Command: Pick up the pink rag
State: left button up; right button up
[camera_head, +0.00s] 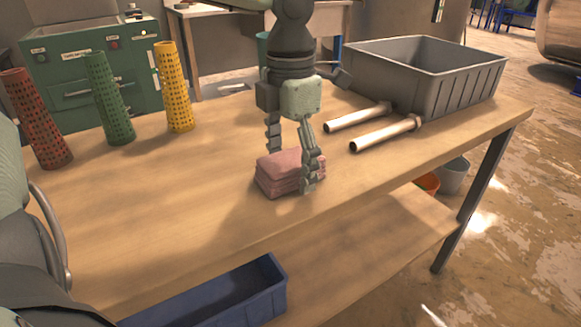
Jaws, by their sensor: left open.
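The pink rag (276,179) lies folded in a thick stack on the wooden table, in the middle of the head view. My left gripper (291,169) points down over it with its fingers spread. One finger is at the far left side of the rag and the other is in front of its right part, hiding some of it. I cannot tell whether the fingers touch the rag. My right gripper is not in view.
Red (37,120), green (108,98) and yellow (174,88) perforated tubes stand at the left of the table (180,200). Two metal tubes (386,133) lie right of the gripper, before a grey bin (430,75). A blue bin (265,290) sits below. The table's front middle is clear.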

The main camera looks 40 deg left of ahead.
aim_at(294, 155)
pick_arm(q)
jog(key=c, duration=1.2)
jog(key=shift+c, duration=0.2)
jog(key=shift+r, duration=0.45)
jog(key=r, duration=0.2)
jog(key=w+r, duration=0.1)
jog(key=shift+r, duration=0.4)
jog(key=w+d+r, duration=0.1)
jog(key=w+r, duration=0.5)
jog(key=w, duration=0.4)
jog(key=shift+w+d+r, duration=0.15)
jog(key=shift+w+d, duration=0.05)
jog(key=shift+w, duration=0.1)
